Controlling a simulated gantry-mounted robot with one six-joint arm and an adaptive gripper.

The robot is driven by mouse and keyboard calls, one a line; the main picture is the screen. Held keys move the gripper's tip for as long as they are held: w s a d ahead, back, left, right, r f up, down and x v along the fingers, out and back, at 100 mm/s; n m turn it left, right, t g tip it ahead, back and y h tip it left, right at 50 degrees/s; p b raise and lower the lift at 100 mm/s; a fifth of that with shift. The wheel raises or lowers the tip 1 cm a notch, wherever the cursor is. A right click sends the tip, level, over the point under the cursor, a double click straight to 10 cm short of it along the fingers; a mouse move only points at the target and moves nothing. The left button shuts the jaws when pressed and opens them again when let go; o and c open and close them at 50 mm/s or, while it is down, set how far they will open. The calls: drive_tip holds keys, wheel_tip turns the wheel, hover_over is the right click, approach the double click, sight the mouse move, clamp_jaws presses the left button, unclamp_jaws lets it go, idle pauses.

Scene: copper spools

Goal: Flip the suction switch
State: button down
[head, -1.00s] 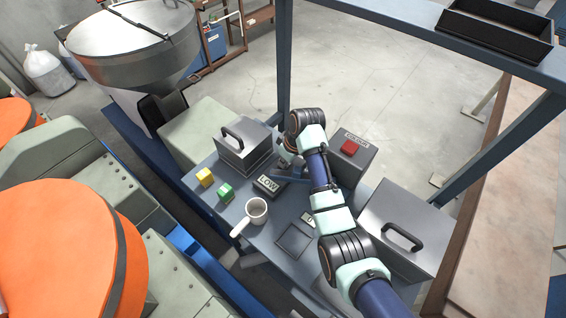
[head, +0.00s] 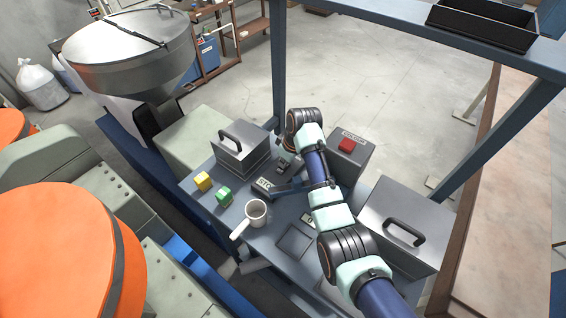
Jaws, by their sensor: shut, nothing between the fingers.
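My arm reaches over the blue-grey table, and my gripper (head: 283,167) is small and partly hidden beside the wrist. It appears shut and empty. A small dark block with a pale label (head: 264,184) reading roughly "STO" lies just below and left of it. A thin blue bar (head: 290,187) runs beside this block, partly behind my arm. I cannot tell which part is the suction switch, or whether my gripper touches the block.
A lidded grey box (head: 240,150) stands behind left. Yellow (head: 203,181) and green (head: 224,196) blocks and a white mug (head: 256,212) stand at left. A box with a red button (head: 347,145) and a handled metal box (head: 404,222) stand at right.

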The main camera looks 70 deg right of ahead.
drive_tip(key=r+p, duration=0.5)
drive_tip(key=shift+a+r, duration=0.15)
drive_tip(key=shift+a, duration=0.15)
drive_tip(key=a+b+v, duration=0.1)
drive_tip(key=b+v, duration=0.1)
drive_tip(key=v, duration=0.6)
drive_tip(key=shift+a+r, duration=0.2)
drive_tip(key=shift+a, duration=0.25)
drive_tip(key=shift+w, duration=0.1)
